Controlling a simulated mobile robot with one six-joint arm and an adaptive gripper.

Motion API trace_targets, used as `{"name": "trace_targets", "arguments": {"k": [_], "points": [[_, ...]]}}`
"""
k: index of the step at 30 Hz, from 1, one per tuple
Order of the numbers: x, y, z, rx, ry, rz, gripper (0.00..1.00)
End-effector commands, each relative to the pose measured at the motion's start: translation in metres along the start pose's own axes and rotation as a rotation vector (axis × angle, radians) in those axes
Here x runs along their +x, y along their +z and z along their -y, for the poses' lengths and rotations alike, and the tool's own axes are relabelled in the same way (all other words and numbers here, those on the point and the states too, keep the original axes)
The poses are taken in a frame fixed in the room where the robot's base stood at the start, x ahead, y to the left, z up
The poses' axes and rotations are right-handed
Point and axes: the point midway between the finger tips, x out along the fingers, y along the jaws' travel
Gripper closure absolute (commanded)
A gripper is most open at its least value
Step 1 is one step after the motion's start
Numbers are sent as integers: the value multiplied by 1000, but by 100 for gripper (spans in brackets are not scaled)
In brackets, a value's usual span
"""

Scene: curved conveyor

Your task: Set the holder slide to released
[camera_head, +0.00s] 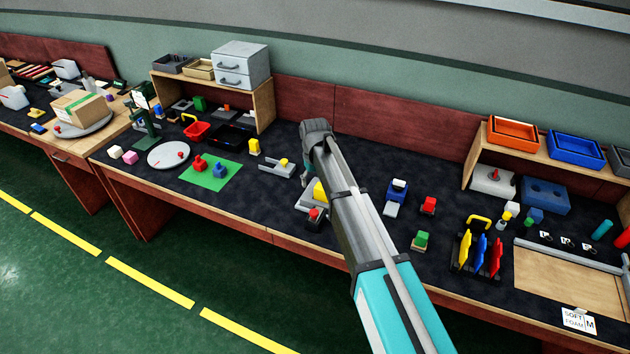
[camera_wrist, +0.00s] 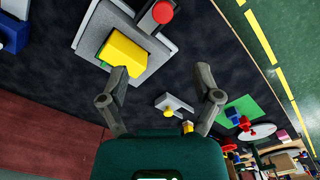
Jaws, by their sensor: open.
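A grey fixture (camera_head: 305,194) stands on the dark bench, holding a yellow block (camera_head: 320,192). A dark slide-like part with a red knob (camera_head: 314,214) is at its front edge; my arm partly covers the fixture. In the wrist view the fixture (camera_wrist: 92,35) is at upper left, with the yellow block (camera_wrist: 124,50) and red knob (camera_wrist: 163,12). A smaller grey rail (camera_head: 270,170) with a yellow-tan knob lies to its left. I cannot tell for sure which one is the holder slide. My gripper (camera_wrist: 163,76) is open and empty, pointing above the bench between fixture and rail.
A green mat (camera_head: 215,177) with red and blue pieces lies at left. Bare bench shows between them.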

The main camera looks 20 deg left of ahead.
Motion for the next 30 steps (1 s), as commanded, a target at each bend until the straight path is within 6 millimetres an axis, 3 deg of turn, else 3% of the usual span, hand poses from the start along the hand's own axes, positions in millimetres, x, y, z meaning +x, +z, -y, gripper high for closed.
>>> {"name": "trace_targets", "arguments": {"k": [30], "points": [[16, 105, -97, 190, 0, 0, 18]]}}
